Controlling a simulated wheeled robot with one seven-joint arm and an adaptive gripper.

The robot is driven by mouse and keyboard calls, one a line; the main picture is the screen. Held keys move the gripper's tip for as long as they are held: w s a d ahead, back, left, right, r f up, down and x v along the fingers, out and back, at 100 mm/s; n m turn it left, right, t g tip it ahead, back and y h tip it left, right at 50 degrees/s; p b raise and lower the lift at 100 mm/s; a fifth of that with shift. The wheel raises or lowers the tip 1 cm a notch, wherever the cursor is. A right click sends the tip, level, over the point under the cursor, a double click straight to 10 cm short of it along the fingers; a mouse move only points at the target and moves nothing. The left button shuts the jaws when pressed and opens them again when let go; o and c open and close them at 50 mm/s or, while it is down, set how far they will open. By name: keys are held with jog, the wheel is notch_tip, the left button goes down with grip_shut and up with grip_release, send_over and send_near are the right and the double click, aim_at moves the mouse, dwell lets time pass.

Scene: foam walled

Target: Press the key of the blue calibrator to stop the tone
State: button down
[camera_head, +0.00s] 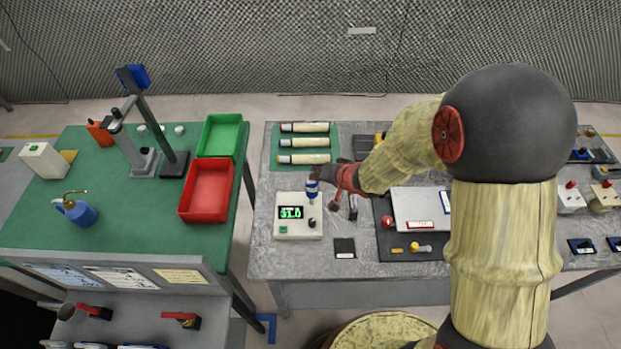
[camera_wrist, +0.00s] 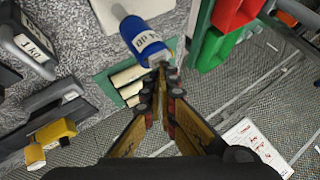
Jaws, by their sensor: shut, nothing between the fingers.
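The blue calibrator (camera_head: 312,188) is a small blue cylinder with a white label band. It stands at the back right corner of a white meter box (camera_head: 285,230) with a lit green display; whether it rests on the box or behind it I cannot tell. In the wrist view the calibrator (camera_wrist: 135,30) is just beyond my fingertips, with lettering on its white band. My gripper (camera_wrist: 162,72) is shut and empty, its tips beside the calibrator's near end. I cannot tell whether they touch. The key is not clearly visible. In the head view my gripper (camera_head: 334,177) comes from the right.
A green mat (camera_head: 278,153) with several cream cylinders lies behind the meter. A red tray (camera_head: 183,205) and a green tray (camera_head: 237,150) are on the left table, across a gap. A dark weight (camera_wrist: 30,45) and a dark board (camera_head: 388,240) lie on the right.

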jog(key=shift+r, duration=0.1)
jog(key=shift+r+p, duration=0.35)
jog(key=shift+p, duration=0.4)
notch_tip(320, 180, up, 6)
jog(key=p, duration=0.6)
jog(key=shift+p, duration=0.3)
